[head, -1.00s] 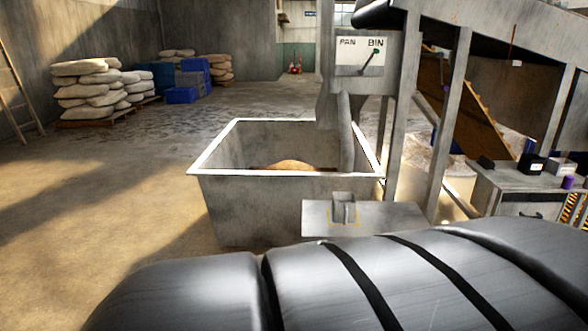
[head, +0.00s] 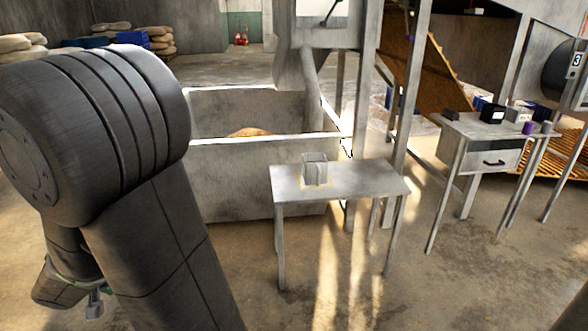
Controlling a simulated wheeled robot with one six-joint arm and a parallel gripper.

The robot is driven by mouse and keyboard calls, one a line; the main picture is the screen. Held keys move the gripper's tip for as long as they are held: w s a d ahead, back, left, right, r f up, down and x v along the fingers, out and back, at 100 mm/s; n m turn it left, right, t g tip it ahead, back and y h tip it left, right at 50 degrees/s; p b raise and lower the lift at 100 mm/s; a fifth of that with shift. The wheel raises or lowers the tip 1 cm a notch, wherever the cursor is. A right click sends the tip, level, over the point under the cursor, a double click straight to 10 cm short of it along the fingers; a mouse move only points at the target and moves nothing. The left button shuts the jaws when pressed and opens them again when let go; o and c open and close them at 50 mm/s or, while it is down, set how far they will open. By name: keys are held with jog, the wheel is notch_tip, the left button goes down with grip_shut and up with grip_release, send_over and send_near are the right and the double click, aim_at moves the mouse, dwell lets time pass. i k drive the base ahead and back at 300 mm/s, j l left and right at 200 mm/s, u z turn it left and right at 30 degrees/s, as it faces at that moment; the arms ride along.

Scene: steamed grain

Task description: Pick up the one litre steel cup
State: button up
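The steel cup (head: 315,171) is a small grey, square-sided vessel. It stands upright on a small grey metal table (head: 370,181), inside a yellow outline marked on the tabletop. My arm fills the left side of the view. What shows of my gripper (head: 94,305) is a small part at the lower left, low down and well to the left of the cup, apart from it. Its fingers are too small and too hidden to tell whether they are open.
A large grey bin (head: 262,165) with a brown heap (head: 248,133) in it stands behind the table. Metal posts of the machine rise behind the table's right side. A side table (head: 470,130) with small boxes stands at the right. The floor in front is clear.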

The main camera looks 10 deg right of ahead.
aim_at(315, 165)
jog(key=i+z, duration=0.25)
jog(key=i, duration=0.75)
jog(key=i+l, duration=0.25)
jog(key=l, duration=0.25)
jog(key=i+l+z, duration=0.15)
jog(key=i+l, duration=0.15)
jog(key=l, duration=0.2)
jog(key=i+l, duration=0.25)
jog(key=l, duration=0.25)
jog(key=i+l+z, duration=0.15)
jog(key=i+l, duration=0.15)
jog(key=l, duration=0.15)
